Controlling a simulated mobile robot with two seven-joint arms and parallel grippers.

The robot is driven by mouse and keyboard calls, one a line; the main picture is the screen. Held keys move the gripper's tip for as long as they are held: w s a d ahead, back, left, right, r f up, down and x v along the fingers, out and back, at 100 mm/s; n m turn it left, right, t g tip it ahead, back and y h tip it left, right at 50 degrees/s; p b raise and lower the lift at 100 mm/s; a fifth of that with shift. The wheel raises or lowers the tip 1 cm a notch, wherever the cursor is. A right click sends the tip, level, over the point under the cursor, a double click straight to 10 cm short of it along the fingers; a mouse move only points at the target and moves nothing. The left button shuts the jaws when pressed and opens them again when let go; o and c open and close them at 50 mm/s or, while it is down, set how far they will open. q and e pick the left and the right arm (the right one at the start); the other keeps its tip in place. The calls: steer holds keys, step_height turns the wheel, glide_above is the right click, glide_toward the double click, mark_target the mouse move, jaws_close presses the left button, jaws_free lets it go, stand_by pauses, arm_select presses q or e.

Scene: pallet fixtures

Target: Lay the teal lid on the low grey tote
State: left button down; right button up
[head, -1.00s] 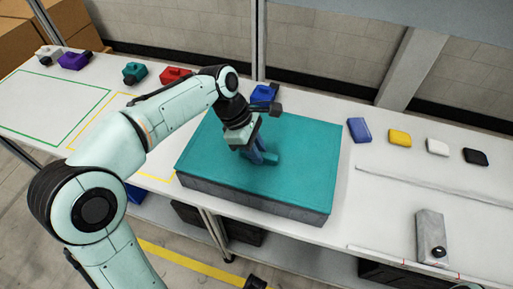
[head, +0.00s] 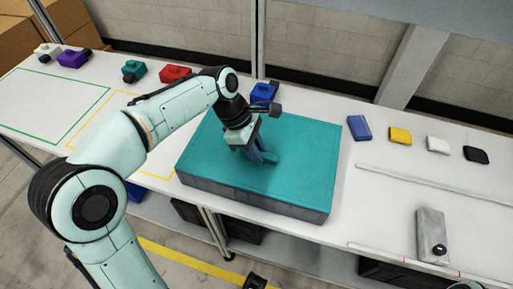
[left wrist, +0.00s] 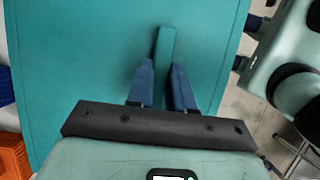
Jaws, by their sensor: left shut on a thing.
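The teal lid (head: 300,145) lies flat over the low grey tote (head: 255,200) on the table, and its edges look roughly in line with the tote's walls. Only the tote's grey front wall shows below it. My left gripper (head: 262,155) points down at the middle of the lid and is shut on its teal bar handle (head: 271,159). In the left wrist view the blue fingers (left wrist: 160,85) stand on both sides of the handle (left wrist: 165,48). Whether the lid touches the rim all round cannot be told. My right gripper is not in view.
A blue block (head: 263,92) stands close behind the tote. Red (head: 175,74), teal (head: 133,70) and purple (head: 73,58) blocks line the back left. Several small coloured items lie at the back right. A grey box (head: 431,235) stands at the front right.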

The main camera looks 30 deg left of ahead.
arm_select(q)
steer(key=shift+f, duration=0.3)
stand_by(0.4)
steer(key=c, duration=0.9)
jaws_free()
steer(key=shift+a+r, duration=0.1)
steer(key=shift+r, duration=0.05)
steer(key=p+v, duration=0.3)
steer(key=v, duration=1)
